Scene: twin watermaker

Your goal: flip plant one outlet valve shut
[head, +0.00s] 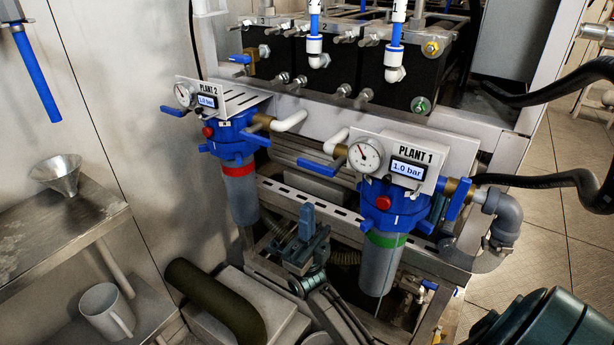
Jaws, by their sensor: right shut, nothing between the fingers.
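Plant 1 (398,205) is a blue filter head with a green-banded grey bowl, a dial gauge and a display reading 1.0 bar. A blue lever (318,167) sticks out nearly level on its left, near a white elbow pipe. Another blue lever (459,199) stands steeply on its right, by the brass fitting and grey elbow. No label shows which one is the outlet valve. My right gripper (307,222) is shut and empty, left of the plant 1 bowl and below the left lever, apart from both. My left gripper is not in view.
Plant 2 (232,138), with a red band and similar blue levers, stands to the left. A steel shelf (75,245) with a funnel (60,174) and a mug (106,311) is at far left. Black hoses (535,181) and grey pipework (503,220) crowd plant 1's right side.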

